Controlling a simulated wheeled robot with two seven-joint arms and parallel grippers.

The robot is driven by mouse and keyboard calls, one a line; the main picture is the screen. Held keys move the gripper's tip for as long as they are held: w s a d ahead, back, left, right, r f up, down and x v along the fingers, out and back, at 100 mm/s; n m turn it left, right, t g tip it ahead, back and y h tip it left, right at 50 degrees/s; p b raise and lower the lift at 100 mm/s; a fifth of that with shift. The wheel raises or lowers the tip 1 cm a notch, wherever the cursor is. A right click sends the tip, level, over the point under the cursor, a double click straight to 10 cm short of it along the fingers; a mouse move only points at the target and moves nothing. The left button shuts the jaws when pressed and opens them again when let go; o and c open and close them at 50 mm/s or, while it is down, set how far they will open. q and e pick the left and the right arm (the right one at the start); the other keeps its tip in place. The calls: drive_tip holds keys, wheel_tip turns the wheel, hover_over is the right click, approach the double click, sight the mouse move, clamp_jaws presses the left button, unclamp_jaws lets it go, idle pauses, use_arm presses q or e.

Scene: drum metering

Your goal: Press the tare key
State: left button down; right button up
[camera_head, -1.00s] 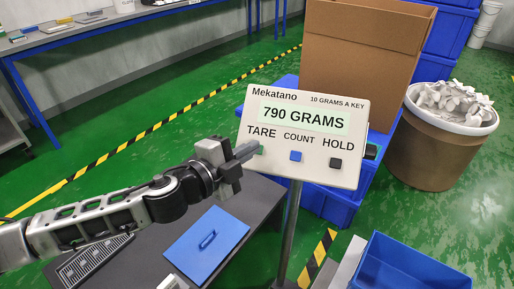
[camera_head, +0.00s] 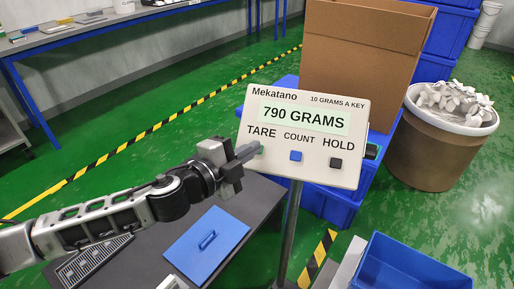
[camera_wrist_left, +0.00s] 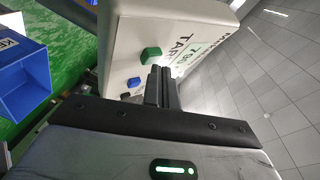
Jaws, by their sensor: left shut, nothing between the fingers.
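The Mekatano indicator panel (camera_head: 335,100) is white and tilted on a post, and its display (camera_head: 304,117) reads 790 GRAMS. The green tare key (camera_wrist_left: 151,54) shows in the left wrist view; in the head view it is mostly hidden behind my fingertips, under the word TARE. The blue count key (camera_head: 296,156) and the dark hold key (camera_head: 336,163) sit to its right. My left gripper (camera_head: 252,152) is shut and empty, its tips at the tare key. In the left wrist view the fingertips (camera_wrist_left: 161,71) lie right by the key; I cannot tell whether they touch.
A dark table (camera_head: 120,262) with a blue lid-like plate (camera_head: 207,233) is below my left arm. A cardboard box (camera_head: 362,45), blue crates (camera_head: 330,203) and a brown drum (camera_head: 438,150) with white pieces stand behind and right of the panel. A blue bin (camera_head: 410,265) is at front right.

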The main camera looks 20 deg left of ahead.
use_arm(q)
drive_tip(key=shift+w+f, duration=0.2)
idle(0.6)
drive_tip(key=shift+s+r+p, duration=0.45)
drive_tip(key=shift+s+r, duration=0.1)
drive_tip(key=s+r+p, duration=0.3)
drive_tip(key=shift+s+r, duration=0.25)
drive_tip(key=shift+s, duration=0.05)
idle(0.9)
